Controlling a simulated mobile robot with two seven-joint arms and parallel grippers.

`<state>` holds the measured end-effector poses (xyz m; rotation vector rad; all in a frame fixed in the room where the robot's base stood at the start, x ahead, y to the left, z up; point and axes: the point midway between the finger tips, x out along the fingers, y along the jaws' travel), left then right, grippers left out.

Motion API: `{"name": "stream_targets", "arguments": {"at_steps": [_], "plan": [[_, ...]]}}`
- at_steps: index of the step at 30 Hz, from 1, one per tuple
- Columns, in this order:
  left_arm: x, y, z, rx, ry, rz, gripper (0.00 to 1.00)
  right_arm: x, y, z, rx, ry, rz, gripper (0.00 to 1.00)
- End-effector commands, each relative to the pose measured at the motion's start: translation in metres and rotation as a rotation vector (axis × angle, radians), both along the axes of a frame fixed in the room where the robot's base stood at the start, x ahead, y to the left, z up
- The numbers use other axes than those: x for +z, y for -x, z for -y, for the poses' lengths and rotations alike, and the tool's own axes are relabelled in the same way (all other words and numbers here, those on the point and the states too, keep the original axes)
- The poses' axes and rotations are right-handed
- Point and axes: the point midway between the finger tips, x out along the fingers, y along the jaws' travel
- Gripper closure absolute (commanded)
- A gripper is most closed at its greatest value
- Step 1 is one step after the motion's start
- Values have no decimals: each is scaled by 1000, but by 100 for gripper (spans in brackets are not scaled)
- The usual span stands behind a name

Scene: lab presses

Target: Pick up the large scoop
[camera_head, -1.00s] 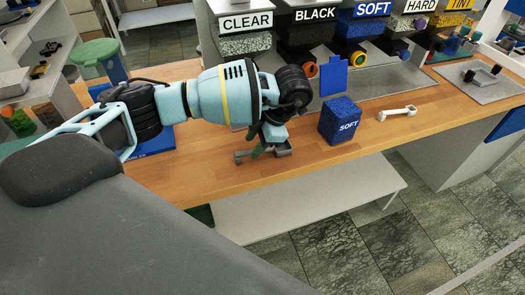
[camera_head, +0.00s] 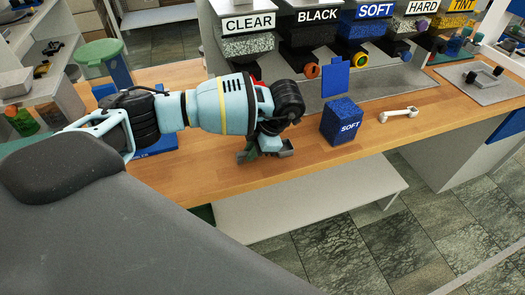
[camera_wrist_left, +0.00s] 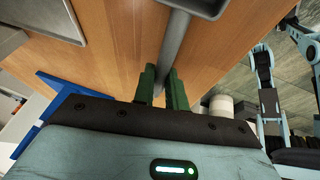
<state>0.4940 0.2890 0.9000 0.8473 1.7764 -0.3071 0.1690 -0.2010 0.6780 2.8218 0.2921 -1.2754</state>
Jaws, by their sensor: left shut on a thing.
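My left gripper (camera_head: 250,153) is low over the wooden table near its front edge. In the left wrist view its green fingers (camera_wrist_left: 162,88) are closed on the grey handle of the large scoop (camera_wrist_left: 174,40), one on each side. In the head view only a small grey part of the scoop (camera_head: 287,148) shows beside the gripper; the arm hides the rest. I cannot tell whether the scoop touches the table. My right gripper is not in view.
A blue block marked SOFT (camera_head: 342,122) stands to the right of the gripper. A small white scoop-like tool (camera_head: 398,114) lies beyond it. Labelled dispensers (camera_head: 307,35) line the back. A green-lidded container (camera_head: 103,62) is at left. Table between gripper and block is clear.

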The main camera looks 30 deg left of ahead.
Motion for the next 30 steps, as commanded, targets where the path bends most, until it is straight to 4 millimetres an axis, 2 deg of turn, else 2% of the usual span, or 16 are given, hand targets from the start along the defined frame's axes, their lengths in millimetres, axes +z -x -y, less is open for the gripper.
{"name": "stream_targets", "arguments": {"at_steps": [8,16,30], "plan": [[6,0,0,0,1,1,100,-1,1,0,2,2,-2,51],[37,-1,0,0,0,4,100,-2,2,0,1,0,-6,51],[49,67,93,-7,1,4,100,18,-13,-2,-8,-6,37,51]]}}
